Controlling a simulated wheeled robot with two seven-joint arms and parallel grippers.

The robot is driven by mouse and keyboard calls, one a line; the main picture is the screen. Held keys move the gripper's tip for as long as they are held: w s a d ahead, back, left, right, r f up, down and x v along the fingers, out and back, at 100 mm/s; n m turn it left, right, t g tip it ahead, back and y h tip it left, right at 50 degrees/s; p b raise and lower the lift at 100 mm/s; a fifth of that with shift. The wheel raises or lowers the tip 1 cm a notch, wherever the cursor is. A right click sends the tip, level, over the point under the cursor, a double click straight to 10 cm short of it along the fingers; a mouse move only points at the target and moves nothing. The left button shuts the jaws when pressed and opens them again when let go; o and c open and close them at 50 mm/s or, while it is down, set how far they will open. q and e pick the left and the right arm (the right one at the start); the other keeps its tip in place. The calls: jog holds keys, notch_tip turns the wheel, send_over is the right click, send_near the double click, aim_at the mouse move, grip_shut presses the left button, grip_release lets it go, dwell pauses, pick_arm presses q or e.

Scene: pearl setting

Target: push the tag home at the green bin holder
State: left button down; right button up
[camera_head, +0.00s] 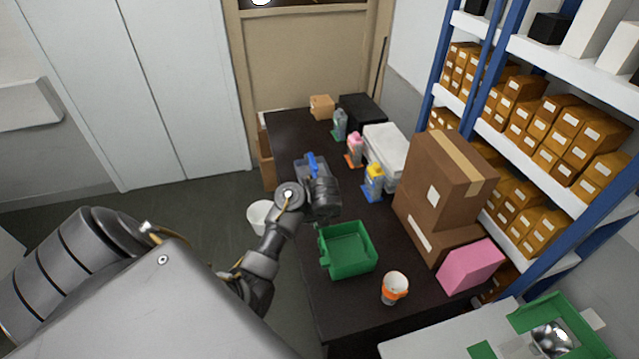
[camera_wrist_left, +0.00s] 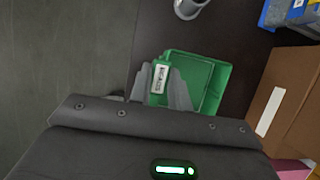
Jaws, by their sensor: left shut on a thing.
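The green bin (camera_head: 348,262) stands on the dark table, open side up and apparently empty. It also shows in the left wrist view (camera_wrist_left: 208,88). My left gripper (camera_head: 324,212) is over the table at the bin's far left side. In the left wrist view its grey fingers (camera_wrist_left: 161,88) are shut on a white tag (camera_wrist_left: 159,78) with dark print. The tag lies against or just in front of the bin's near wall there. The fingers and tag cover the holder, so I cannot tell how deep the tag sits. My right gripper is not in view.
Brown cartons (camera_head: 440,190) and a pink box (camera_head: 470,266) line the right side. Bottles, one with a yellow top (camera_head: 374,180), stand farther back. A white bucket (camera_head: 260,217) is beside the table.

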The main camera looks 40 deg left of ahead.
aim_at(320, 230)
pick_arm(q)
jog(key=shift+d, duration=0.15)
jog(key=shift+w+f+b, duration=0.3)
jog(key=shift+w+f, duration=0.25)
jog(key=shift+f, duration=0.2)
notch_tip(320, 230, down, 2)
jog(key=shift+f+b, duration=0.25)
jog(key=shift+b, duration=0.4)
notch_tip(320, 230, down, 2)
jog(key=shift+s+f+b, duration=0.1)
jog(key=shift+f+b, duration=0.15)
jog(key=shift+b, duration=0.5)
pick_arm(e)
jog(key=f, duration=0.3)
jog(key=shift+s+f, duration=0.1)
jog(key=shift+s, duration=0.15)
pick_arm(q)
jog(key=shift+s+r, duration=0.1)
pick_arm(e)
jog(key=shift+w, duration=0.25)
pick_arm(q)
jog(key=shift+w, duration=0.25)
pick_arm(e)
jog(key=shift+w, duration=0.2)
